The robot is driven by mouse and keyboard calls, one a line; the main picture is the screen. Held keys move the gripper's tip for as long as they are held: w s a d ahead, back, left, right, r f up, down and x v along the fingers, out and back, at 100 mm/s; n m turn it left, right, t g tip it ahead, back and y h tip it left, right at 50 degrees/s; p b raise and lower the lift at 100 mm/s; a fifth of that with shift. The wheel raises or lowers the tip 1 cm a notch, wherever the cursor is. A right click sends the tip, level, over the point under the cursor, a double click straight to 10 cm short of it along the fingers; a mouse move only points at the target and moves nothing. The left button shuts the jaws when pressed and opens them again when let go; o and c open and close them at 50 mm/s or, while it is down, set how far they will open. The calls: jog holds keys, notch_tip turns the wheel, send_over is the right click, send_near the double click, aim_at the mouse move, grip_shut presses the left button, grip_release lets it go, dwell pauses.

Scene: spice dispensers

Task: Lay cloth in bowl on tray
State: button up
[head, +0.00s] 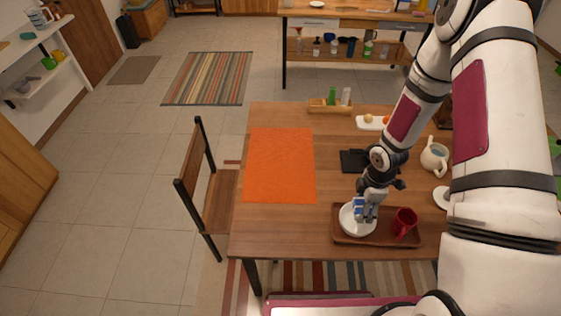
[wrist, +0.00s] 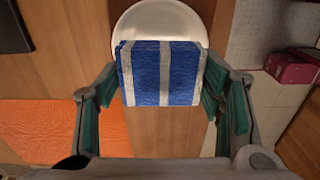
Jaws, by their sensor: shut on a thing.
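A blue and white striped cloth (head: 358,206) is held in my gripper (head: 369,199). In the wrist view the cloth (wrist: 160,75) spans between the green-padded fingers of my gripper (wrist: 162,103), which is shut on it. The white bowl (head: 347,221) sits on the left part of the reddish-brown tray (head: 382,240). The cloth is over the bowl and hides part of it in both views. In the wrist view the bowl's rim (wrist: 160,10) shows behind the cloth. I cannot tell whether the cloth touches the bowl.
A red mug (head: 404,222) stands on the tray's right side, close to my gripper. An orange placemat (head: 280,165) lies to the left on the wooden table (head: 290,233). A dark mat (head: 355,161) lies behind the tray. A teapot (head: 435,157) stands at the right.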

jog(key=shift+f, duration=0.1)
send_over(355, 223)
jog(key=shift+s+f, duration=0.1)
jog(key=shift+f, duration=1.95)
jog(key=shift+f, duration=0.55)
jog(key=o, duration=1.2)
